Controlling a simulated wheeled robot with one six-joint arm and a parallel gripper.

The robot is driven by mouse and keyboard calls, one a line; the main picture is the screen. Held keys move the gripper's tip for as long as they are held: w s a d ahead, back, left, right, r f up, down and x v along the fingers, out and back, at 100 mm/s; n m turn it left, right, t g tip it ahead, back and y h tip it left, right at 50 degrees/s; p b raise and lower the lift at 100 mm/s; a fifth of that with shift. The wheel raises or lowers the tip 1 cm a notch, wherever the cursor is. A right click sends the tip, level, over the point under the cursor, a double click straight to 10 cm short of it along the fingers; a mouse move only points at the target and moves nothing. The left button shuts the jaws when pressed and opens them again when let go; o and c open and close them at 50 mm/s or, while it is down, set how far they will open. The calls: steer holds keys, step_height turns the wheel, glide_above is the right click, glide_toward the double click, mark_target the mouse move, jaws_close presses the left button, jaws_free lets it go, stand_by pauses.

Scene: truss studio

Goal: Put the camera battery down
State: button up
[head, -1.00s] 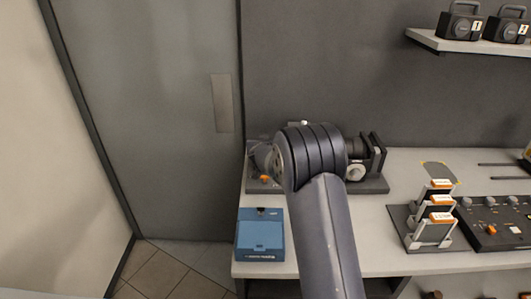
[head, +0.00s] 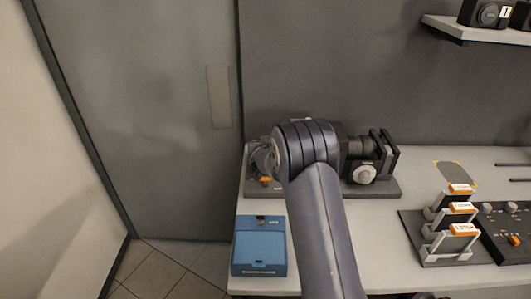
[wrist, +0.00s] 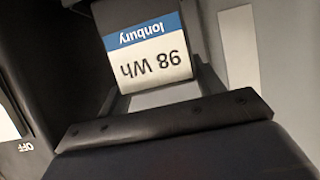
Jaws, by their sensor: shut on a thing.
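The camera battery (wrist: 150,55) shows large in the wrist view, with a blue and white label reading "98 Wh" and "Ionbury" upside down. My gripper (wrist: 165,120) shows as a dark bar with bolts just below it and is shut on the battery. Its fingertips are not clear. In the head view my own arm hides the gripper and battery. Whether the battery touches anything below cannot be told.
A blue box (head: 260,252) sits at the table's (head: 408,230) front left corner. A camera rig (head: 375,150) stands behind my arm. A stand with orange-tagged brackets (head: 440,245) and a knobbed dark panel (head: 514,245) are at right. A wall shelf (head: 475,30) holds dark devices.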

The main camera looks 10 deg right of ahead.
steer(key=shift+f, duration=1.1)
steer(key=shift+f, duration=0.1)
steer(key=o, duration=1.4)
steer(key=shift+f, duration=0.1)
steer(key=b+v, duration=0.2)
steer(key=v, duration=1)
steer(key=shift+o, duration=0.4)
